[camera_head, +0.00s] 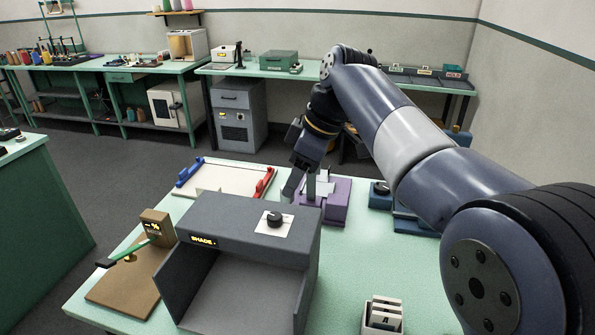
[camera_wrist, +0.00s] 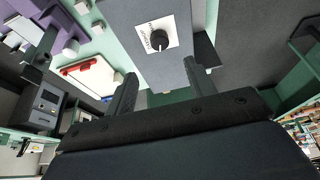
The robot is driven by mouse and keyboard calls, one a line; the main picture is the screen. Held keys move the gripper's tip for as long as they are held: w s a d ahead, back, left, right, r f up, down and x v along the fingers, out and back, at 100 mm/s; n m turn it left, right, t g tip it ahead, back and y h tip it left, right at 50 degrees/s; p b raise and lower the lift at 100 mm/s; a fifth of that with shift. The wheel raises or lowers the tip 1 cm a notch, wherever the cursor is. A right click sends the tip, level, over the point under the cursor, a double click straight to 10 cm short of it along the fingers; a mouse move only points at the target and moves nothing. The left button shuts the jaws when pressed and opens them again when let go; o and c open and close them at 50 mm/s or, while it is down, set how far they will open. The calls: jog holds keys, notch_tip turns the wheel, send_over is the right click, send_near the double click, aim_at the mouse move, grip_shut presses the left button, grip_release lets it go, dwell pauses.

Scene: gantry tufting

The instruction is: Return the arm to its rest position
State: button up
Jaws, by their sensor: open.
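My arm reaches from the lower right of the head view up and over the table, bent at the elbow, with its wrist hanging down. My gripper (camera_head: 301,190) is behind the grey box marked SHADE (camera_head: 245,225), beside the purple device (camera_head: 337,200). In the wrist view its two fingers stand apart with nothing between them, so my gripper (camera_wrist: 160,85) is open and empty. The box's black knob (camera_wrist: 157,40) on its white plate shows beyond the fingers; the knob is also in the head view (camera_head: 274,219). Contact between the fingertips and the box cannot be told.
A white board with blue and red clamps (camera_head: 225,179) lies behind the box. A brown stand with a green-handled lever (camera_head: 130,252) is at left. A card holder (camera_head: 382,318) stands at front right. Blue devices (camera_head: 380,195) sit beneath my arm. Green table surface is clear around the middle right.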

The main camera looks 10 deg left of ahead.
aim_at(275, 215)
jog(key=p+x, duration=0.1)
jog(key=x, duration=0.9)
jog(key=shift+a+f, duration=0.1)
jog(key=shift+f, duration=0.3)
